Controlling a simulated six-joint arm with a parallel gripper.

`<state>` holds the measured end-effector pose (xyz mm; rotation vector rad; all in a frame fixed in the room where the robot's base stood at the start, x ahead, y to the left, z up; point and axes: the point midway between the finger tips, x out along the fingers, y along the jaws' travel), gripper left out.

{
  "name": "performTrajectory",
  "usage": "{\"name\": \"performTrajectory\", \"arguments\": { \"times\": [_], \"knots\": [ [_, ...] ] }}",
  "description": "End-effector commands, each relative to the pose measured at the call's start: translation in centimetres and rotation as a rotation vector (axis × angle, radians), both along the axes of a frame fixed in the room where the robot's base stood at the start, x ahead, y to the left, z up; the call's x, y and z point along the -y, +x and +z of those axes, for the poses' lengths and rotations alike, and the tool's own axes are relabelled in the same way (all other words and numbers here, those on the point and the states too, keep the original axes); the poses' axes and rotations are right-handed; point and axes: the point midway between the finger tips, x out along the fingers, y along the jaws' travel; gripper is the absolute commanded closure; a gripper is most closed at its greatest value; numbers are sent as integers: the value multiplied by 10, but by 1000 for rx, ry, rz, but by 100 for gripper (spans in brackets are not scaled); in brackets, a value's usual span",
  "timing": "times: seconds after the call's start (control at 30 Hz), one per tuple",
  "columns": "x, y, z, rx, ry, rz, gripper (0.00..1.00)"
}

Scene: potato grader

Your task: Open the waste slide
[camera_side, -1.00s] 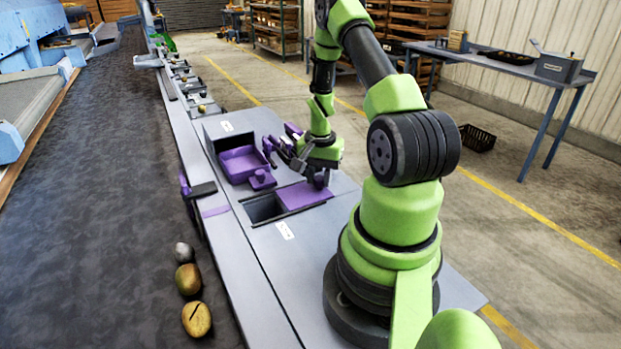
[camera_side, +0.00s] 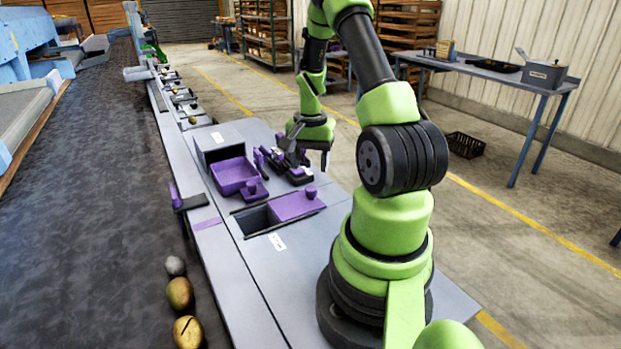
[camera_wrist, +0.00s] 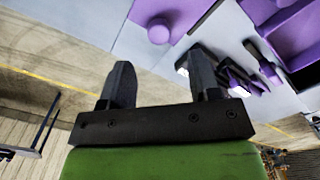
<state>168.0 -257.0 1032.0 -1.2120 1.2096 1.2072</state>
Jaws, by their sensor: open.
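The waste slide looks to be the flat purple lid (camera_side: 290,207) with a round purple knob (camera_side: 311,191) at its right end. A dark rectangular opening (camera_side: 256,220) shows uncovered to the left of the lid. The lid (camera_wrist: 185,12) and knob (camera_wrist: 158,31) also show at the top of the wrist view. My gripper (camera_side: 308,157) is above and behind the knob, apart from it. In the wrist view my gripper (camera_wrist: 161,80) has its two fingers wide apart with nothing between them.
A purple open tray (camera_side: 234,177) and a small purple knobbed block (camera_side: 251,191) sit left of my gripper. Purple and black levers (camera_side: 272,160) stand close beside it. Potatoes (camera_side: 180,293) lie on the dark belt (camera_side: 90,220). The grey panel in front is clear.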

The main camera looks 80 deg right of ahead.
Motion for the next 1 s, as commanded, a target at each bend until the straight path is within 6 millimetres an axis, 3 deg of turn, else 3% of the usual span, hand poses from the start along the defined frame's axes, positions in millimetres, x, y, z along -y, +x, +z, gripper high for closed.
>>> {"name": "performTrajectory", "arguments": {
  "times": [0.1,0.23,0.8,0.87,1.0],
  "knots": [
    [1,0,19,2,-4,1,43],
    [0,0,29,1,-1,1,43],
    [-1,2,33,3,-3,8,43],
    [-5,6,40,12,-12,30,43],
    [-34,31,79,68,-63,160,43]
  ]
}}
